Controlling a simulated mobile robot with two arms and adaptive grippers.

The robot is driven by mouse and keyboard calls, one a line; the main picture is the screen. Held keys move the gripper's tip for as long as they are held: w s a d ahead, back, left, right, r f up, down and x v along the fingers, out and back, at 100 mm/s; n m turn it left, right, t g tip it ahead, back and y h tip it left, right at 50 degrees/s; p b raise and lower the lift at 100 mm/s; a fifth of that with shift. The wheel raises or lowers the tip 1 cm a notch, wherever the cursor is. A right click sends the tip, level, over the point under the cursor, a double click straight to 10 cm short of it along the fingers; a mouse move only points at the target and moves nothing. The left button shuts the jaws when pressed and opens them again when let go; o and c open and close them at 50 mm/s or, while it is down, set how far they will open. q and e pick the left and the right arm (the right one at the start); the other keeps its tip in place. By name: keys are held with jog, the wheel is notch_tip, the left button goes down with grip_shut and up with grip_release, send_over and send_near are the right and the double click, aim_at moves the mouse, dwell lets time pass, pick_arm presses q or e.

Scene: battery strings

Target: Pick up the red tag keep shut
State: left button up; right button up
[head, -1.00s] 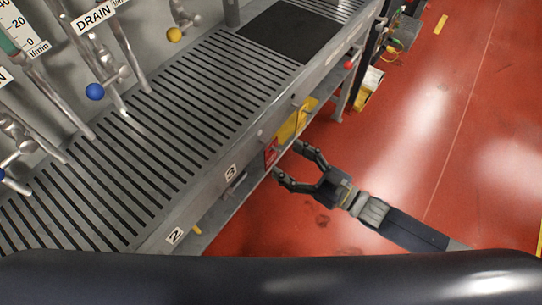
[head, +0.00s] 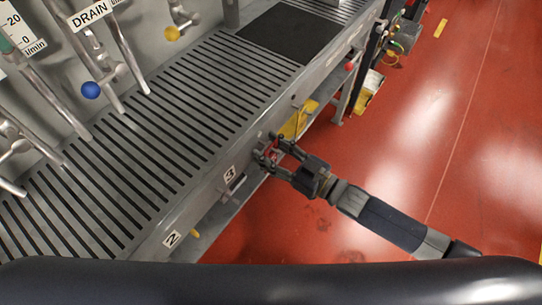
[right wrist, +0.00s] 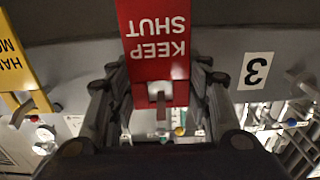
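The red tag (right wrist: 157,45) reads KEEP SHUT, upside down in the right wrist view. It hangs at the front edge of the slatted bench, beside the label 3 (right wrist: 255,71). In the head view the red tag (head: 273,155) is partly hidden by my right gripper. My right gripper (head: 267,146) is open at the bench front, its fingers on either side of the tag. In the right wrist view the gripper (right wrist: 160,75) has one finger at each side edge of the tag; contact is not clear. My left gripper is not in view.
A yellow tag (head: 298,120) hangs beside the red one; it also shows in the right wrist view (right wrist: 20,65). The slatted bench (head: 205,95) carries a dark mat (head: 290,33). Valves and pipes stand at the left. The red floor (head: 460,180) at the right is open.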

jog(key=shift+r, duration=0.15)
jog(key=shift+r+p, duration=0.8)
jog(key=shift+p, duration=0.1)
jog(key=p+v, duration=0.3)
jog(key=v, duration=1.5)
jog(key=shift+p, duration=0.4)
jog(key=a+r+m+t+h, duration=0.4)
jog(key=a+r, duration=0.5)
jog(key=r, duration=0.2)
jog(key=d+r+m+t+h, duration=0.1)
jog(key=d+r+m+h, duration=0.1)
jog(key=d+h, duration=0.3)
jog(key=d+r+m+t+h, duration=0.2)
jog(key=d+r+m+h, duration=0.1)
jog(key=d, duration=0.5)
jog(key=m+h, duration=0.1)
jog(key=h, duration=0.1)
jog(key=shift+w+d+r+m+h, duration=0.25)
jog(key=shift+w+m+h, duration=0.05)
jog(key=shift+m, duration=0.1)
